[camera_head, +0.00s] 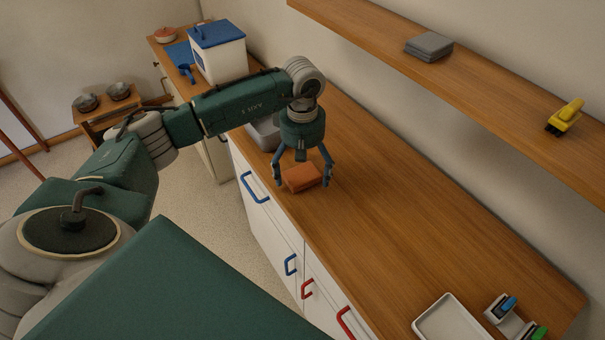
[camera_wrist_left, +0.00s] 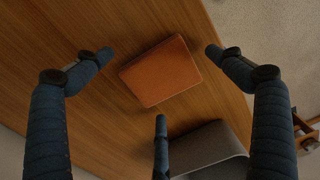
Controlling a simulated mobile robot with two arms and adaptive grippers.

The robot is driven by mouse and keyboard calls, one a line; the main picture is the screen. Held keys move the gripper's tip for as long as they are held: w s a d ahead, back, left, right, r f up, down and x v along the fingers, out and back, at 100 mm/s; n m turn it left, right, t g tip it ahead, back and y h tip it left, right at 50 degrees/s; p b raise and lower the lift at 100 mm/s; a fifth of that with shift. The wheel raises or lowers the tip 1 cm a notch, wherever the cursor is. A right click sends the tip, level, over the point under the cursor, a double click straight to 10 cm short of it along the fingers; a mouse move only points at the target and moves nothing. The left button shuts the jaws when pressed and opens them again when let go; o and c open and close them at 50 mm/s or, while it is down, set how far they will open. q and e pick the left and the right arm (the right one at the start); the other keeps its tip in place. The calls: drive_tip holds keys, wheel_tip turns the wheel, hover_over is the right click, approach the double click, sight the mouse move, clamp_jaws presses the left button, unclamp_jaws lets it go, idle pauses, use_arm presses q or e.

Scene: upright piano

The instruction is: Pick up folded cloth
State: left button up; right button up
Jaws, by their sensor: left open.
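An orange folded cloth (camera_head: 302,177) lies flat on the wooden counter near its front edge. It also shows in the left wrist view (camera_wrist_left: 161,72), turned at a slant. My left gripper (camera_head: 304,184) points down over the cloth with its fingers spread open. In the left wrist view the fingertips stand around the cloth, apart from it, with bare counter between. How high the fingertips are above the counter is hard to tell. My right gripper is not in view.
A grey container (camera_head: 263,134) sits beside the gripper, also in the wrist view (camera_wrist_left: 207,155). A blue-lidded white box (camera_head: 218,58) stands farther left. The shelf (camera_head: 480,85) holds a grey folded stack (camera_head: 428,46) and a yellow brush (camera_head: 565,116). A white tray (camera_head: 424,325) lies lower right. Mid-counter is clear.

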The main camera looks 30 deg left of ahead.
use_arm(q)
drive_tip(key=c, duration=1.4)
drive_tip(key=shift+r, duration=0.1)
drive_tip(key=shift+r, duration=0.45)
wheel_tip(320, 180, up, 13)
drive_tip(key=b, duration=0.3)
wheel_tip(320, 180, up, 4)
drive_tip(key=r+p, duration=0.1)
hover_over(303, 173)
drive_tip(key=shift+s+r, duration=0.1)
drive_tip(key=shift+r, duration=0.4)
